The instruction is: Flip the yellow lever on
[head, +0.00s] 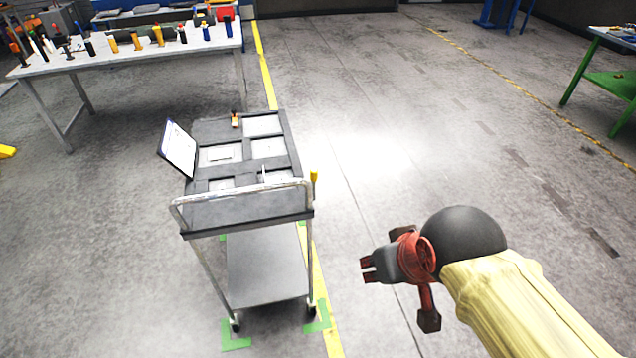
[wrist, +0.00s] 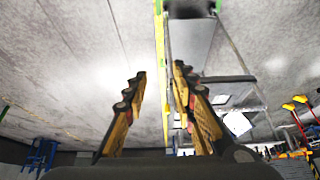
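The yellow lever (head: 313,177) sticks up at the right side of the grey cart (head: 250,212), near its front handle. It looks about upright; its base is too small to make out. My gripper (head: 367,269) is to the right of the cart and nearer the camera, apart from the lever, with its fingers pointing left toward the cart. In the wrist view my gripper (wrist: 160,76) has its two fingers spread, with only floor and a floor stripe clearly visible between them. I cannot pick out the lever surely in the wrist view.
The cart top holds several light panels, a tilted tablet (head: 178,149) and a small orange-red item (head: 235,120). A white workbench (head: 130,57) with several tools stands at the back left. A green table (head: 612,84) is far right. The floor right of the cart is clear.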

